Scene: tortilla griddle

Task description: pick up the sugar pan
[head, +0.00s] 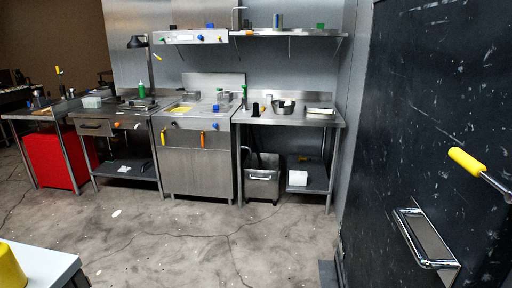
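No pan is clearly marked as the sugar pan. A round metal pan or bowl (282,107) stands on the right steel table (290,120) by the back wall, far across the floor. A shallow tray-like thing (320,111) lies to its right. Neither of my grippers is in the head view, and nothing held is seen.
A dark panel (420,130) with a yellow handle (464,161) fills the right. A white table corner (40,262) is front left. The middle floor is open.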

